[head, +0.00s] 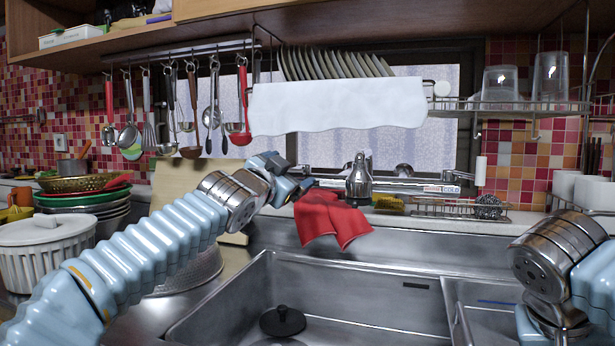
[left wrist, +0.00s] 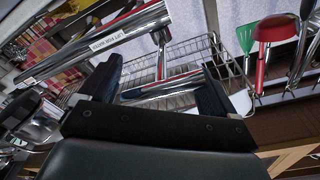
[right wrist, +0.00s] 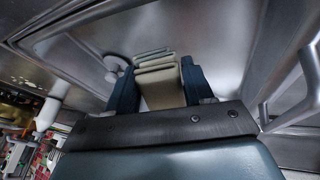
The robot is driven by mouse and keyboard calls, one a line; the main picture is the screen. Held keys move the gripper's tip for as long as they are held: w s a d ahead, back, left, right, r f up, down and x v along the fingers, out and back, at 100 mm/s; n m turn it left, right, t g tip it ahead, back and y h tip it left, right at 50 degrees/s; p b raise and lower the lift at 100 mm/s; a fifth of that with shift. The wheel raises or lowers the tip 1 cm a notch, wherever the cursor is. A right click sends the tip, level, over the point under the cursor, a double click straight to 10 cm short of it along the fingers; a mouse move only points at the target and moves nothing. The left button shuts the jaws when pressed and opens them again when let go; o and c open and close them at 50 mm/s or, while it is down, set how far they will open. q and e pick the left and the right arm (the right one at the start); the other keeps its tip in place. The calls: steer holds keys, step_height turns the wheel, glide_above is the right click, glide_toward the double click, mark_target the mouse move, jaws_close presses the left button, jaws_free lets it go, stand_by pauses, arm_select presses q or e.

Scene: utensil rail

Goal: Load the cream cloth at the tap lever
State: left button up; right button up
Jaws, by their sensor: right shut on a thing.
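The cream cloth (right wrist: 162,85) is a folded strip between the fingers of my right gripper (right wrist: 160,78), which is shut on it over the steel sink. The head view shows my right arm at the right edge, but not its fingers or the cloth. My left gripper (head: 298,180) is at the chrome tap (head: 385,184) behind the sink. In the left wrist view, its fingers (left wrist: 160,80) are apart, with chrome tap parts (left wrist: 160,58) visible between and beyond them. I cannot tell whether they touch the tap, or which part is the lever.
A red cloth (head: 335,220) drapes at the sink's back edge beside my left gripper. A white cloth (head: 335,107) hangs from the dish rack. Utensils hang on the rail (head: 185,52). A sink stopper (head: 282,321) lies in the basin (head: 370,312), which is otherwise mostly clear.

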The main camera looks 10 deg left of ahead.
step_height(320, 180, down, 4)
steer(key=b, duration=0.4)
steer(key=shift+f, duration=0.2)
arm_select(q)
steer(key=v, duration=1.2)
steer(key=shift+r, duration=0.1)
arm_select(e)
steer(key=shift+r, duration=0.1)
